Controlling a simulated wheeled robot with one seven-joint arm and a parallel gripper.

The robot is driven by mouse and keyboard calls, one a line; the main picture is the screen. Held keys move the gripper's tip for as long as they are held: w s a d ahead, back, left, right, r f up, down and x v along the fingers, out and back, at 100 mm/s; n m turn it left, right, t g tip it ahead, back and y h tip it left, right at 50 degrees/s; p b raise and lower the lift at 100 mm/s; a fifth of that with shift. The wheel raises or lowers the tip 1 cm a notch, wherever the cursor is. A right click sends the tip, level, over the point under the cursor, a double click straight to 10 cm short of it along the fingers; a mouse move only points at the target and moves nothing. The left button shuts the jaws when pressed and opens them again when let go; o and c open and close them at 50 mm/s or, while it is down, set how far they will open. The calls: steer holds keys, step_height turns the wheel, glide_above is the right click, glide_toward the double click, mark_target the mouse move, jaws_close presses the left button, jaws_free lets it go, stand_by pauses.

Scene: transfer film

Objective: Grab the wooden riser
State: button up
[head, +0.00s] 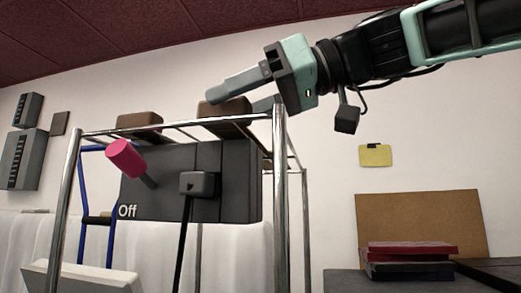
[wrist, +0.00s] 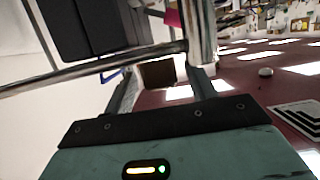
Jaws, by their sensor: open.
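Two brown blocks that look like wooden risers sit on top of a metal rack (head: 279,160) in the head view. One block (head: 139,120) is at the left and the other block (head: 226,108) is at the right. My gripper (head: 236,100) is open and reaches in from the upper right, its fingers close to the right block. In the wrist view a brown block (wrist: 157,74) shows between the two finger tips, beyond a shiny rail. I cannot tell whether the fingers touch it. Part of the right block is hidden behind a finger in the head view.
A dark grey box marked "Off" (head: 160,198) with a pink-handled lever (head: 126,157) stands within the rack. The rack's rails and posts are close to my gripper. Red and dark books (head: 408,250) lie at the lower right before a brown board (head: 420,215).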

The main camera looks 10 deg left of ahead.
mark_target(213, 111)
steer(key=shift+p+x, duration=0.7)
steer(key=shift+x, duration=1.2)
steer(key=shift+s, duration=0.1)
steer(key=c, duration=1.1)
steer(key=shift+r, duration=0.15)
